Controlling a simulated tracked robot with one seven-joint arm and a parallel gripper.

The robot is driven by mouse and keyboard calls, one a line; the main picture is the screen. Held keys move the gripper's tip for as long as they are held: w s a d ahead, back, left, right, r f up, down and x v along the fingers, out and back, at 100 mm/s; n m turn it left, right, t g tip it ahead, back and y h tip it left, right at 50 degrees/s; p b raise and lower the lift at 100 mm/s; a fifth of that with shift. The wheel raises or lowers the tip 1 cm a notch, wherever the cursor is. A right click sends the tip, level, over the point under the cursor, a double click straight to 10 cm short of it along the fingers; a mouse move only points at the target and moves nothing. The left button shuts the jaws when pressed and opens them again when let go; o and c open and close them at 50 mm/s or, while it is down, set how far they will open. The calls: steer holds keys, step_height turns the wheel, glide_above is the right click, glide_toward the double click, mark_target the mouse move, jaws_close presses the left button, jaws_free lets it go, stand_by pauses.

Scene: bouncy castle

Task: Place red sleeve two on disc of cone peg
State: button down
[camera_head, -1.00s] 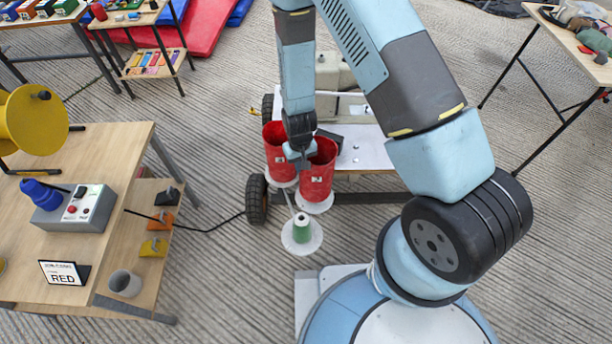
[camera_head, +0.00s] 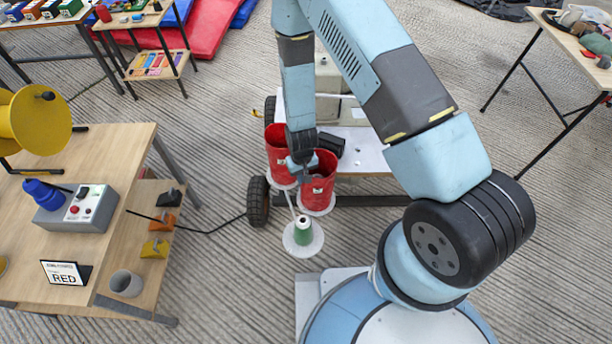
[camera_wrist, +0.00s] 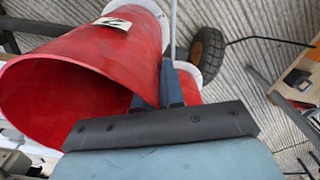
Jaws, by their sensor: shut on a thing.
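Two red sleeves with white rims at their lower ends show side by side at the front of the trolley: the left red sleeve (camera_head: 277,146) and the right red sleeve (camera_head: 319,190). My gripper (camera_head: 302,170) is shut on the upper wall of the right sleeve. In the wrist view, this sleeve (camera_wrist: 85,60) lies large at left with a marked white label, and my fingers (camera_wrist: 172,88) are at its edge. The green cone peg (camera_head: 303,234) stands upright on a white disc (camera_head: 303,248), in front of and below the sleeves.
The trolley (camera_head: 365,152) is behind the sleeves, with a black wheel (camera_head: 258,200) left of the peg. A wooden table (camera_head: 100,150) with a grey control box (camera_head: 77,208) and a RED sign (camera_head: 64,273) stands at left.

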steer(key=c, duration=1.2)
jaws_free()
steer(key=shift+c, duration=0.2)
steer(key=shift+w+r, duration=0.1)
steer(key=shift+r, duration=6.15)
steer(key=w+d+r+m+t+y, duration=0.1)
steer(key=d+r, duration=0.4)
steer(key=r, duration=1)
steer(key=w+d+r+m+t, duration=0.1)
steer(key=d+r, duration=0.3)
steer(key=r, duration=1.1)
steer(key=s+d+r+m+t, duration=0.1)
steer(key=s+d+r, duration=0.6)
steer(key=s+r, duration=0.1)
steer(key=s+d+r+m+t+h, duration=0.1)
steer(key=s+d+r+t, duration=0.1)
steer(key=s+d+r, duration=0.5)
step_height(320, 180, up, 4)
steer(key=shift+s+f+t, duration=0.1)
steer(key=shift+s+t, duration=0.2)
steer(key=shift+s, duration=0.85)
